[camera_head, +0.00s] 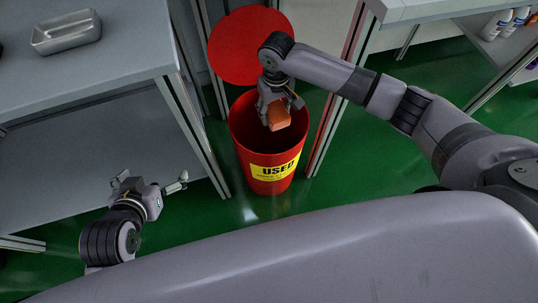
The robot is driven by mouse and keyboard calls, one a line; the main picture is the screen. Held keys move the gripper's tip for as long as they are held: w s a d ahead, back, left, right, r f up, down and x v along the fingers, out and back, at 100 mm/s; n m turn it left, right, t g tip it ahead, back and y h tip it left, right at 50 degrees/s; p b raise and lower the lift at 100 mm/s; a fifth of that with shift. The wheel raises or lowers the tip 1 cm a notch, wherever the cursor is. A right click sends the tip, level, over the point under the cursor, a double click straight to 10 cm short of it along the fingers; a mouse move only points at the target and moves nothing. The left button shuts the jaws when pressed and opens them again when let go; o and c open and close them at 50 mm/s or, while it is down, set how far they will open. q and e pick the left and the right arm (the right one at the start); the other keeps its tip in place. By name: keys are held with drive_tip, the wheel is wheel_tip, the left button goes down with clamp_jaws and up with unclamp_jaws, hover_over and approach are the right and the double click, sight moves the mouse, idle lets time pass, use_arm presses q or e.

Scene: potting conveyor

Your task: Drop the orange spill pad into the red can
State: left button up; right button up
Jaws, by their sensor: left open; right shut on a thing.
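The red can (247,151) stands on the floor between two tables, with a yellow label reading "USED" on its front. Its round red lid (236,45) is raised behind the opening. My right gripper (279,110) is over the can's open mouth, pointing down. It is shut on the orange spill pad (279,117), which shows between the fingers over the dark inside of the can. I cannot tell how far below the rim the pad is. My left gripper (149,182) is open and empty, low at the left, apart from the can.
A grey table (100,55) at the left bears a metal tray (66,32). Another table (412,10) stands at the right, its leg close beside the can. White bottles (500,24) stand on a shelf at the far right. The green floor (370,150) is clear right of the can.

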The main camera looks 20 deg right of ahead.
drive_tip(key=shift+f+b, duration=0.5)
use_arm(q)
drive_tip(key=w+d+r+t+h, duration=0.1)
drive_tip(key=w+d+r+t, duration=0.1)
drive_tip(key=w+r+t, duration=0.2)
drive_tip(key=shift+w+r, duration=0.3)
drive_tip(key=shift+r, duration=0.1)
use_arm(e)
drive_tip(key=shift+f, duration=0.1)
drive_tip(key=o, duration=1.1)
wheel_tip(320, 180, up, 12)
